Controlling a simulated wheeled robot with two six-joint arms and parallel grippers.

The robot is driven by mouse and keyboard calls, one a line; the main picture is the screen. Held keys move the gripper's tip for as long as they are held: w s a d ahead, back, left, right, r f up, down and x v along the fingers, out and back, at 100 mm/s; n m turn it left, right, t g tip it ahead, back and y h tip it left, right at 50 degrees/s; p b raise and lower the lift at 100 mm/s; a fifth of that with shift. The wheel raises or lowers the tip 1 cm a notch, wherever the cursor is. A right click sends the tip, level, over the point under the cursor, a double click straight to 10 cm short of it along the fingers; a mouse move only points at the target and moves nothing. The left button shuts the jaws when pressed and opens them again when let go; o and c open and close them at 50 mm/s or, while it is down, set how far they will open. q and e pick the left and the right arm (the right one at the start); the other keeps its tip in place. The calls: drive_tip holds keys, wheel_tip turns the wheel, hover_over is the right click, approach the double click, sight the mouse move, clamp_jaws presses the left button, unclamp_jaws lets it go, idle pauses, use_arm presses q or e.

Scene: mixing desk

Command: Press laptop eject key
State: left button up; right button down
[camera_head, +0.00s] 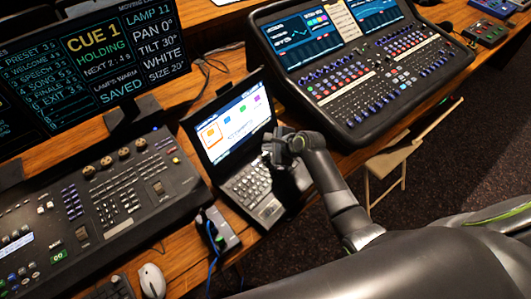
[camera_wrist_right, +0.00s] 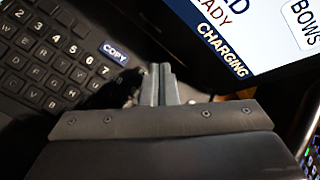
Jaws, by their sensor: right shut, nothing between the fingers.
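The open laptop (camera_head: 245,190) stands on the wooden desk, its lit screen (camera_head: 228,125) showing colored icons. My right gripper (camera_head: 273,150) is shut and empty, over the right side of the laptop near the screen's lower edge. In the right wrist view, the closed fingertips (camera_wrist_right: 159,70) are at the keyboard's upper right, just right of a blue key labelled COPY (camera_wrist_right: 115,52). The screen's lower edge (camera_wrist_right: 240,75) is close by, with the word CHARGING. I cannot make out an eject key; the gripper hides part of the keyboard. Whether the fingertips touch anything is unclear. My left gripper is out of view.
A lighting console (camera_head: 95,205) lies left of the laptop, below a large cue monitor (camera_head: 90,65). A mixing desk (camera_head: 365,75) stands to the right. A small box with a blue cable (camera_head: 217,230) and a white mouse (camera_head: 151,281) are nearer the desk's front. A folding chair (camera_head: 395,160) is below.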

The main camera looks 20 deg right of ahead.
drive_tip(key=shift+f, duration=0.15)
drive_tip(key=shift+f, duration=0.25)
drive_tip(key=shift+f, duration=0.35)
idle(0.7)
drive_tip(key=shift+r, duration=0.1)
drive_tip(key=shift+r+p, duration=0.65)
drive_tip(key=shift+p, duration=0.45)
wheel_tip(320, 180, up, 5)
drive_tip(key=p, duration=0.6)
drive_tip(key=shift+r, duration=0.1)
drive_tip(key=shift+s, duration=0.1)
